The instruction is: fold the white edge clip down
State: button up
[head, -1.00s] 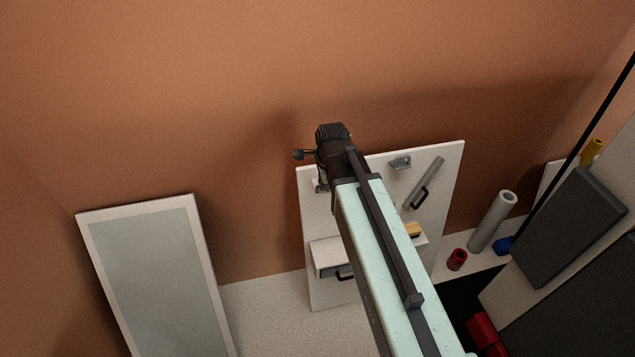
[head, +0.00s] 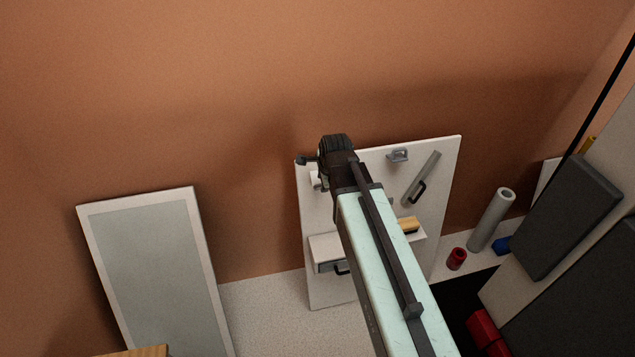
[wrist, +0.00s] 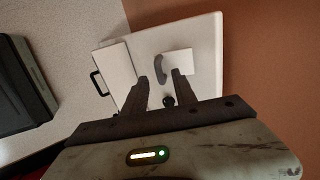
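A white panel board (head: 375,270) leans against the brown wall. A small white piece (head: 316,180), which looks like the edge clip, sits near its upper left edge, partly hidden by my arm's end. In the wrist view a white square piece (wrist: 180,62) stands out from the board (wrist: 205,35), with a grey curved part (wrist: 160,67) beside it. I cannot tell for sure which part is the clip. My gripper (wrist: 160,77) is open, its fingers apart with nothing held between them.
The board also bears a grey bracket (head: 398,156), a grey bar (head: 423,178), a yellow block (head: 408,225) and a white drawer box (head: 325,252). A framed panel (head: 150,265) leans at left. A grey tube (head: 490,222) and red cup (head: 456,259) stand at right.

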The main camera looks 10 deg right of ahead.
jog(key=p+v, duration=0.7)
jog(key=shift+r, duration=0.35)
jog(key=shift+s, duration=0.1)
